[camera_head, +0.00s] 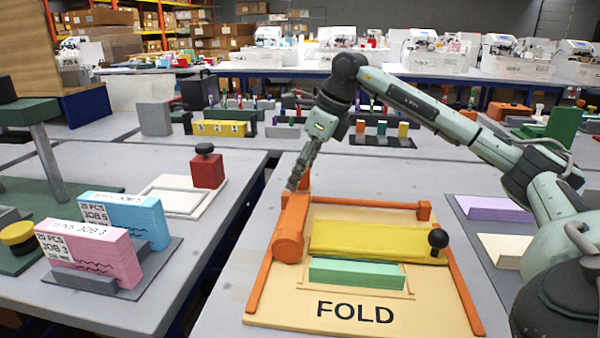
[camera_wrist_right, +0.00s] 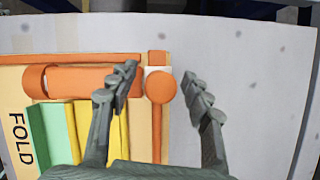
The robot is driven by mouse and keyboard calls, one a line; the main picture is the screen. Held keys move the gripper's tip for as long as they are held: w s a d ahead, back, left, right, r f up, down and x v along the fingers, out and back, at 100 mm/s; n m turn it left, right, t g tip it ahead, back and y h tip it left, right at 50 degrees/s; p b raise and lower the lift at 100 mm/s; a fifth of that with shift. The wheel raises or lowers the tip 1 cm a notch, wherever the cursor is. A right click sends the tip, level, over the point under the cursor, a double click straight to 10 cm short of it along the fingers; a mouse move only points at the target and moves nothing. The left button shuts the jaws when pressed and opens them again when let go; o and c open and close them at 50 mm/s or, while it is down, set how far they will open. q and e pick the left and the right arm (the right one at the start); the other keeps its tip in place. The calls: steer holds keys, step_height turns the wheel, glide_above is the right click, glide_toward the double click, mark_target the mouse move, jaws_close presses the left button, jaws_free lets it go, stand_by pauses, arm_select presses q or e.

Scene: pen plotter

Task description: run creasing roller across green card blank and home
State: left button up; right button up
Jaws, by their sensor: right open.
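The orange creasing roller (camera_head: 292,228) lies along the left side of the tan FOLD board (camera_head: 420,312). It also shows in the wrist view (camera_wrist_right: 90,80), with a round orange knob (camera_wrist_right: 160,87) at its far end. The green card blank (camera_head: 355,274) lies near the front of the board, in front of a yellow bar (camera_head: 370,240) with a black ball knob (camera_head: 438,239). My right gripper (camera_head: 296,184) is open at the roller's far end. In the wrist view its fingers (camera_wrist_right: 160,85) stand on either side of the knob; contact is unclear. My left gripper is out of view.
Orange rails (camera_head: 266,262) flank the board, with an orange stop (camera_head: 424,210) at the back right. Pink (camera_head: 88,252) and blue (camera_head: 130,218) job stacks stand on the left table. A gap separates the two tables. Lilac (camera_head: 492,208) and cream blocks lie at right.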

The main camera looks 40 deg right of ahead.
steer(key=v, duration=1.2)
steer(key=shift+f, duration=0.15)
